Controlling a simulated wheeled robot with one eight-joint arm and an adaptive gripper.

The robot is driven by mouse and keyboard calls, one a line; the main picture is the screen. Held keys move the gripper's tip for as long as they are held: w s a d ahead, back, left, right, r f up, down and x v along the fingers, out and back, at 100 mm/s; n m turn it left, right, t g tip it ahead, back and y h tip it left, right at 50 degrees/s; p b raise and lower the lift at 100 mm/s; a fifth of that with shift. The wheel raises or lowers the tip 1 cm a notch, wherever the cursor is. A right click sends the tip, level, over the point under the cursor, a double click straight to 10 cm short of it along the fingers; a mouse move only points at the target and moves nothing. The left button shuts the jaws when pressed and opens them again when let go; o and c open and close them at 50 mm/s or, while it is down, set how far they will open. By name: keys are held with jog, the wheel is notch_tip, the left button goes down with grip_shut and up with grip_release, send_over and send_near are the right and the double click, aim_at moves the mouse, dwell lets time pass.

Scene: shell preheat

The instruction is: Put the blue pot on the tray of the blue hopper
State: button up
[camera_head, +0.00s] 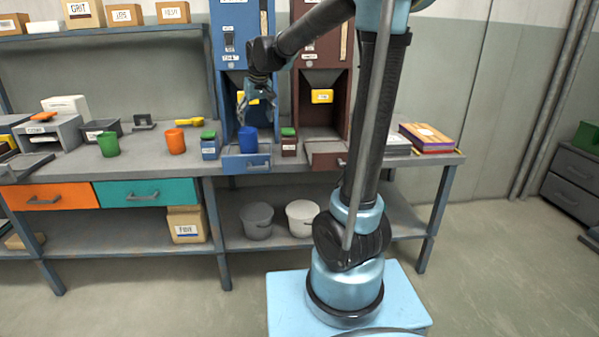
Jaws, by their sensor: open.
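The blue pot (248,139) stands upright on the tray (246,163) of the blue hopper (232,70), at the tray's rear. My gripper (243,118) is above the pot, fingers pointing down and apart, with nothing between them. The fingertips look close to the pot's rim; I cannot tell if they touch it. The hopper's outlet with a yellow label (254,97) is partly hidden behind my gripper.
A brown hopper (318,80) with its own tray (326,155) stands to the right. Green (108,144) and orange (176,141) pots stand on the bench to the left. Small lidded jars (209,146) (289,143) flank the blue tray. My arm crosses in front of the brown hopper's right side.

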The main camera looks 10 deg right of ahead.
jog(key=s+d+f+m+g+h, duration=0.1)
jog(key=s+d+f, duration=0.2)
jog(key=s+d, duration=0.5)
jog(key=s+d+f+m, duration=0.1)
jog(key=s+d+f, duration=0.2)
jog(key=s+d, duration=0.55)
jog(key=s+d+f, duration=0.2)
jog(key=s+f, duration=0.4)
jog(key=s, duration=0.3)
jog(key=s+d+f+m+g, duration=0.1)
jog(key=s+f, duration=0.4)
jog(key=s, duration=0.5)
jog(key=shift+d+f+m+h, duration=0.3)
jog(key=shift+d+f, duration=0.1)
jog(key=shift+d, duration=0.25)
jog(key=shift+w+f, duration=0.2)
jog(key=shift+w, duration=0.3)
